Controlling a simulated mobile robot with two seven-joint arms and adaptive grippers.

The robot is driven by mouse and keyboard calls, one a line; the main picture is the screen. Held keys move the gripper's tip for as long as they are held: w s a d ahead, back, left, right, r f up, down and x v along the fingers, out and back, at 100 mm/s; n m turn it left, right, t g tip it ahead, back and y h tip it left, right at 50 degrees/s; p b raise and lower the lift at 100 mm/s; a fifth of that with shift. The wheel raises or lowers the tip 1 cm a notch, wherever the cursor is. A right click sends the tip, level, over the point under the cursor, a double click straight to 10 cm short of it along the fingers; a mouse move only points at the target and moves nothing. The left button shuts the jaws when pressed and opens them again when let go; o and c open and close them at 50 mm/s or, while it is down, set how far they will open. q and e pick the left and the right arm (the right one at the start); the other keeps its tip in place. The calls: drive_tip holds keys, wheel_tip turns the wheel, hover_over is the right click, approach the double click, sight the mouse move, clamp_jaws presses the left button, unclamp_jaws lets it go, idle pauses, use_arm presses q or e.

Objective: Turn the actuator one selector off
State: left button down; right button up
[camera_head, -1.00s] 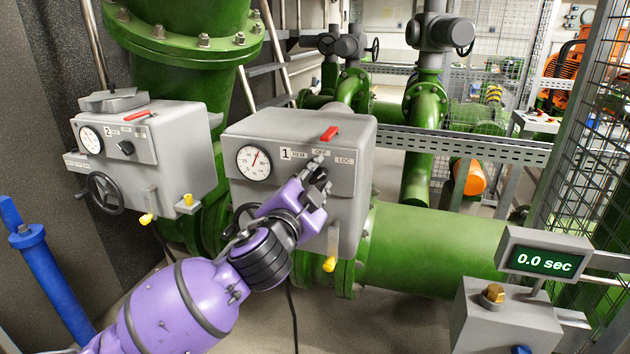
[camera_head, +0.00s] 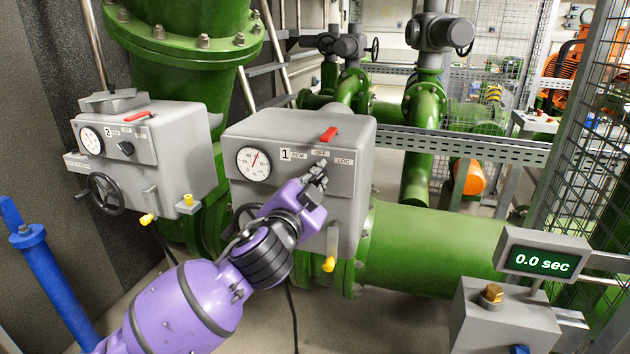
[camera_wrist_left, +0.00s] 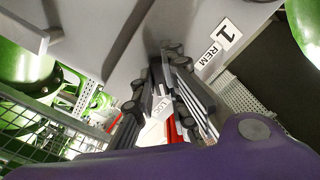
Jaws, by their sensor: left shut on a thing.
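Actuator one (camera_head: 245,132) is a grey box marked 1, with a round gauge and labels REM, OFF (camera_head: 321,153) and LOC. The purple left arm reaches its front face. My left gripper (camera_head: 319,170) is shut on the selector, just below the OFF label. The selector is hidden by the fingers, so its pointing direction cannot be told. My right gripper is not in view.
A red lever (camera_head: 328,134) sits on top of actuator one. Actuator two (camera_head: 165,160), with a black selector (camera_head: 126,147), stands to the left. A timer display (camera_head: 543,260) reading 0.0 sec is at right. A green pipe (camera_head: 435,245) runs behind.

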use_arm(q)
drive_tip(key=n+p, duration=0.2)
drive_tip(key=n, duration=0.2)
drive_tip(key=shift+r+n, duration=0.15)
drive_tip(key=shift+n, duration=0.15)
drive_tip(key=shift+n+p, duration=0.85)
drive_tip(key=shift+n, duration=0.85)
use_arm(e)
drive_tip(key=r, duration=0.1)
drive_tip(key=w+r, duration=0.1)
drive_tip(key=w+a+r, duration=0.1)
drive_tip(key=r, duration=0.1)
use_arm(q)
drive_tip(key=shift+f, duration=0.2)
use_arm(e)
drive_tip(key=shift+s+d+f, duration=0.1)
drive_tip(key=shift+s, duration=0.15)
use_arm(q)
drive_tip(key=c, duration=1.8)
unclamp_jaws()
drive_tip(key=shift+o, duration=0.2)
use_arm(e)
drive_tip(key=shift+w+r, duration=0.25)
